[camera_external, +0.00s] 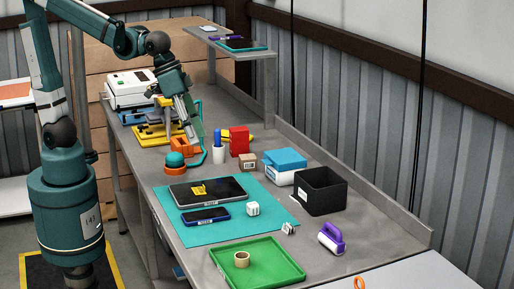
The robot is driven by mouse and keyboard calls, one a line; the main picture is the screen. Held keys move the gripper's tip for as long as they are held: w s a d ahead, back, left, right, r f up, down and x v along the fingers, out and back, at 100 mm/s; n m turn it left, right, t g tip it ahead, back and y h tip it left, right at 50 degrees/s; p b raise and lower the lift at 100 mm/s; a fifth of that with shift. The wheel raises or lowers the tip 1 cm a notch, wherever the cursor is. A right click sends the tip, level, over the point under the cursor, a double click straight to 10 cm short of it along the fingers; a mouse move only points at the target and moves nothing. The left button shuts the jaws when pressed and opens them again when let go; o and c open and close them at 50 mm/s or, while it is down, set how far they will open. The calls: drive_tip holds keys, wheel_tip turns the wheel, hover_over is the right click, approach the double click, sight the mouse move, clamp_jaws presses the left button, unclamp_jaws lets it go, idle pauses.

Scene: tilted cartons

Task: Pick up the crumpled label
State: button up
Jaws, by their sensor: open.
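A small crumpled white piece with dark marks (288,228), which looks like the crumpled label, lies on the grey bench just off the teal mat's right corner. It is between the green tray and the black bin. My gripper (198,145) points down over the far part of the bench, near the orange items and the white cup. It is well behind and left of the label, and apart from it. It is open; its fingertips are small and hard to make out against the things behind them.
On the teal mat (220,233) are a dark tablet (230,187), a phone (206,216) and a white cube (252,208). The black bin (321,196), purple-handled object (331,239) and green tray (270,272) surround the label. A blue-topped box (285,160) stands farther back.

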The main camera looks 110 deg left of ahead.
drive_tip(key=w+n+g+p, duration=0.1)
drive_tip(key=w+n+p, duration=0.15)
drive_tip(key=w, duration=0.65)
drive_tip(key=n+g+p, duration=0.4)
drive_tip(key=n+p, duration=0.3)
drive_tip(key=p, duration=0.2)
hover_over(289, 225)
drive_tip(key=shift+m, duration=0.25)
wheel_tip(289, 225, down, 15)
drive_tip(key=shift+a+f, duration=0.15)
drive_tip(key=shift+f, duration=0.1)
drive_tip(key=shift+f, duration=1.2)
